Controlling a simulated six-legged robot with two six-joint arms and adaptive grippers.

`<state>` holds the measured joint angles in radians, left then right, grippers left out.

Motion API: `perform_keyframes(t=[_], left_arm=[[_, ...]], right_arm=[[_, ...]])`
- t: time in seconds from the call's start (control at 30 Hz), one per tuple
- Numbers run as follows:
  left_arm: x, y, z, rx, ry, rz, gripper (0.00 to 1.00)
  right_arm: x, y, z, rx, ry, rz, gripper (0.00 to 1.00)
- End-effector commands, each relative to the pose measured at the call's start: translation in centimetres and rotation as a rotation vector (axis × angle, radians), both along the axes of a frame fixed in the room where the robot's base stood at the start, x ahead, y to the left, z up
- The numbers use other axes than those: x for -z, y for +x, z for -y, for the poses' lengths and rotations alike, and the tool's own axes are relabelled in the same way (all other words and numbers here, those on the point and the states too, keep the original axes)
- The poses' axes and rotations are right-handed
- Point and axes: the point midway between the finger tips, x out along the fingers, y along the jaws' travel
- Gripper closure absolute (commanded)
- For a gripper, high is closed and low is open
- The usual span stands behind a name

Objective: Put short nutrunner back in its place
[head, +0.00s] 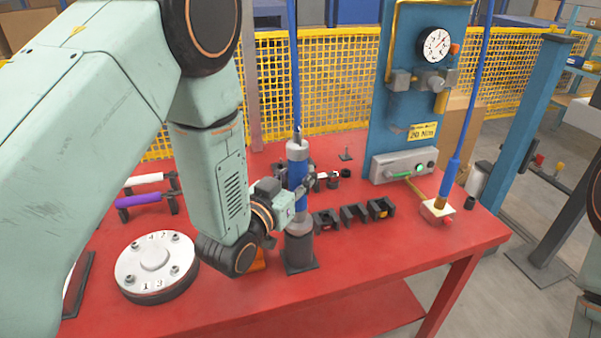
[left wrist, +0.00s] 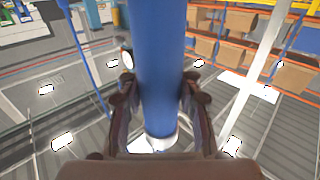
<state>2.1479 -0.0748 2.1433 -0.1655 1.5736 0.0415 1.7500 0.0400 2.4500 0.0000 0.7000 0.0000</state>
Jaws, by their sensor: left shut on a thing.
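The short nutrunner (head: 298,178) is an upright blue cylinder with silver ends, on a blue line from above. My left gripper (head: 299,196) is shut on its blue body; in the left wrist view the blue body (left wrist: 160,70) fills the gap between both fingers. The nutrunner's lower silver end (head: 298,222) is directly above a dark round holder with a square foot (head: 299,254) on the red table. The lower end meets the holder's top in the picture; how deep it sits inside cannot be told. My right gripper is out of view.
A silver flange with numbered bolts (head: 155,258) lies left on the red table (head: 400,245). Dark cradles (head: 353,214) stand right of the holder. A second blue tool (head: 450,178) stands in a pale block (head: 438,210) at right. A blue gauge panel (head: 410,100) rises behind.

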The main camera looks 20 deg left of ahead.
Motion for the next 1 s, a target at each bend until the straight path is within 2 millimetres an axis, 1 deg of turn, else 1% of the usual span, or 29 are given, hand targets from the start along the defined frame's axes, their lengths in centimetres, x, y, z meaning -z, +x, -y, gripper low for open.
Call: perform_keyframes(t=[0.83, 0.87, 1.0], left_arm=[[1.1, 0.1, 0.0, 0.0, -0.001, 0.008, 1.0], [1.1, 0.1, 0.0, 0.0, -0.001, 0.008, 0.72], [1.1, 0.1, 0.0, 0.0, -0.001, 0.006, 0.6]], right_arm=[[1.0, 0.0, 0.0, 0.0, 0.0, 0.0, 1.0], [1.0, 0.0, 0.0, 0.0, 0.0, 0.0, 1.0], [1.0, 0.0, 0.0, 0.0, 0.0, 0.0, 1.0]])
